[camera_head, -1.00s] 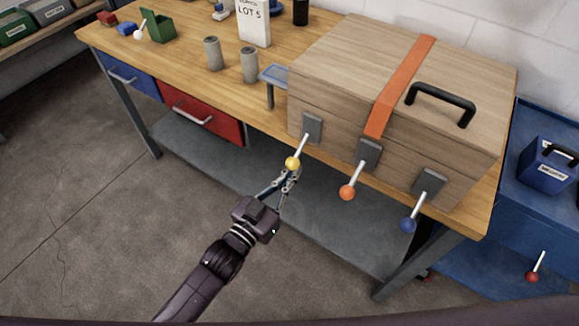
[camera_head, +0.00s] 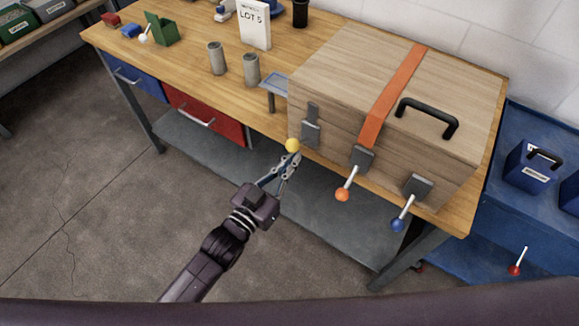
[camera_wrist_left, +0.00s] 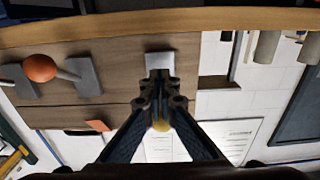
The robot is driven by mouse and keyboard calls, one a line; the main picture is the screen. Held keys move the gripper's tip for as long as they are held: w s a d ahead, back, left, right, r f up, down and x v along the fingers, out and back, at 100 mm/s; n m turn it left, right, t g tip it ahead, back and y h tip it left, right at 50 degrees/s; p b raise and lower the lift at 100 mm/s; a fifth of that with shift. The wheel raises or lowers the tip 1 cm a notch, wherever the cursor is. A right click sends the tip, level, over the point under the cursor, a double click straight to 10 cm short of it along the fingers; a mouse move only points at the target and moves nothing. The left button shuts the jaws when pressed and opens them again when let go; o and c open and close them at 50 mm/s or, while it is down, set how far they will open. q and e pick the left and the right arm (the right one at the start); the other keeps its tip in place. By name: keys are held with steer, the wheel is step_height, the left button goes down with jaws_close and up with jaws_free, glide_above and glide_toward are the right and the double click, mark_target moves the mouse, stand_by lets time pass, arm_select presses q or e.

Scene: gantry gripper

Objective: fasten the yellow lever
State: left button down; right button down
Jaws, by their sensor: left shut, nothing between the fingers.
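The yellow lever (camera_head: 292,145) is on the leftmost latch (camera_head: 311,133) of a wooden box (camera_head: 335,75). Its ball stands out in front of the latch, and its rod is hard to make out. My left gripper (camera_head: 293,157) is at the ball from below, its fingers shut with nothing held between them. In the left wrist view, part of the yellow ball (camera_wrist_left: 161,125) shows behind the closed fingers (camera_wrist_left: 160,85), with the grey latch plate (camera_wrist_left: 160,62) above the tips. Whether fingers and ball touch is unclear. My right gripper is not in view.
An orange lever (camera_head: 342,194) and a blue lever (camera_head: 397,224) stick out on the same box front, right of my gripper. A small blue-grey tray stand (camera_head: 273,84) and two grey cylinders (camera_head: 217,58) are to the left. The floor around my arm is clear.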

arm_select(q)
steer(key=f+p+v, duration=0.1)
steer(key=p+v, duration=0.1)
steer(key=v, duration=0.7)
steer(key=shift+f, duration=0.3)
stand_by(0.6)
